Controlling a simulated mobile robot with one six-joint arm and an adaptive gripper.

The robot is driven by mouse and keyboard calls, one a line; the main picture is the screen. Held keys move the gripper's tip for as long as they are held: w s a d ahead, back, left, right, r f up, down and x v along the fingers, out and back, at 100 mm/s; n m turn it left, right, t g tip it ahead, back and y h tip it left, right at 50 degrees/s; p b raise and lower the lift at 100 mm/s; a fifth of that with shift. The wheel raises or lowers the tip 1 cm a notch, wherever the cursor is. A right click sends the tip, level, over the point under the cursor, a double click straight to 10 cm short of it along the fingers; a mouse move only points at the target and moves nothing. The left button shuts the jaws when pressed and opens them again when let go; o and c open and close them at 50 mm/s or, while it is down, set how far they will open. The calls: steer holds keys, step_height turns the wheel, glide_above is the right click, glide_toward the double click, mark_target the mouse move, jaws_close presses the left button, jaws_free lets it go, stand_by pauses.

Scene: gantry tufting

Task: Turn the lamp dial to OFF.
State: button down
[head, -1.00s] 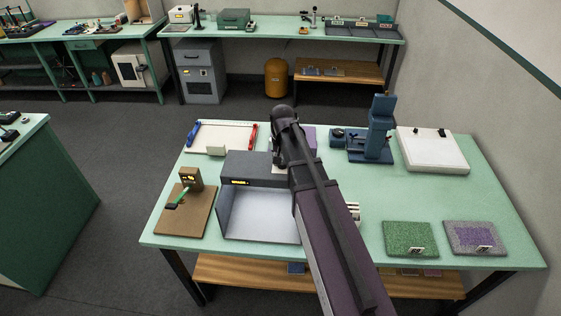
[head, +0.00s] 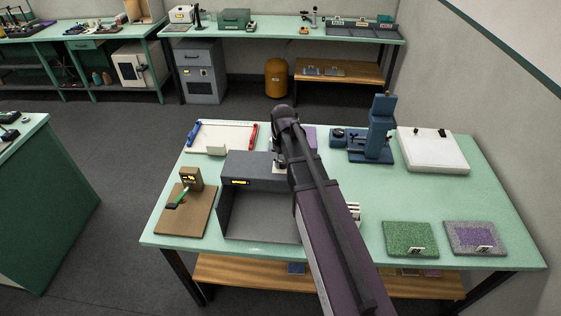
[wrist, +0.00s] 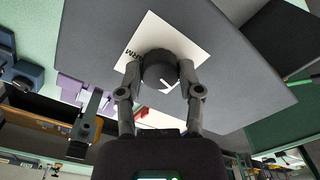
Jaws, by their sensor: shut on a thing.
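The lamp dial (wrist: 158,72) is a dark round knob with a white pointer mark, on a white label plate (wrist: 185,45) in the wrist view. Part of the label reads "RM"; the OFF marking cannot be made out. My gripper (wrist: 160,70) is shut on the dial, one finger on each side. The mark lies towards the lower right of the knob in that view. The dial sits on the grey lamp box (head: 240,165), whose open bay (head: 258,218) is dim in the head view. There my arm hides the dial and fingers.
On the green table, a brown board (head: 190,215) with a small stand is left of the lamp box. A blue press (head: 380,130) and a white slab (head: 432,150) are behind right. Green (head: 410,235) and grey-purple (head: 470,236) tufted samples lie front right.

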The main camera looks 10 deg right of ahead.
steer(key=shift+w, duration=0.1)
stand_by(0.3)
steer(key=shift+c, duration=1.3)
jaws_free()
